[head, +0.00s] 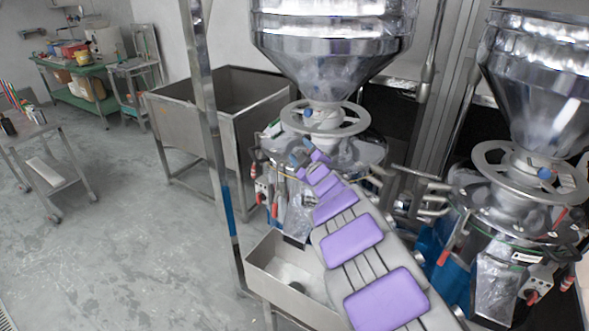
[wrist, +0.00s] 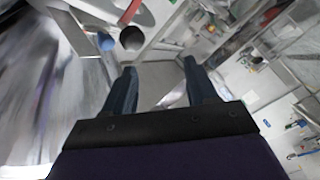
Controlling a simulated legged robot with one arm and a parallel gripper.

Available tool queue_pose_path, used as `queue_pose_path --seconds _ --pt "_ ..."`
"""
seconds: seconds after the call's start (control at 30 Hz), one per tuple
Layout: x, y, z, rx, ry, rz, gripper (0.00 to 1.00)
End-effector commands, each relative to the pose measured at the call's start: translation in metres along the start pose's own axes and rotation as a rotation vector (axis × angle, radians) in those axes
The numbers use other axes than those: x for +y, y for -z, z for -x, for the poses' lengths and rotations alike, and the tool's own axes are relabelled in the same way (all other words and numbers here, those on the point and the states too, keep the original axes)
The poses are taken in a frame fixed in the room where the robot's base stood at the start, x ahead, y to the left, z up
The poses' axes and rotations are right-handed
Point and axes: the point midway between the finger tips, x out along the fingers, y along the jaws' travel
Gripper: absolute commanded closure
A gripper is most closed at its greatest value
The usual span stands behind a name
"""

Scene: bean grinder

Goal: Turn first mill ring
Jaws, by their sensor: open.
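The first mill ring (head: 362,120) is a grey metal handwheel under the large steel hopper in the middle of the head view. A blue knob (head: 307,112) shows at its left part. My gripper (head: 301,155) is small there, just below the ring's left side, seemingly apart from it. In the wrist view my gripper (wrist: 158,67) has its two dark blue fingers spread wide with nothing between them. A blue ball (wrist: 105,42) and a dark ball (wrist: 131,38) show beyond the left finger; I cannot tell whether the blue one is the ring's knob.
A second mill with its own ring (head: 484,160) stands at the right. A steel basin (head: 262,290) sits below my arm, and a larger steel tub (head: 180,120) stands behind left. A metal post (head: 208,120) rises left of the first mill. The left floor is open.

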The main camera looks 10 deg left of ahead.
Motion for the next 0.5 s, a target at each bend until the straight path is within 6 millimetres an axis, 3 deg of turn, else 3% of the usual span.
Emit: queue_pose_path --seconds 0.5 --pt "-0.012 0.013 0.027 -0.003 -0.001 0.001 0.43"
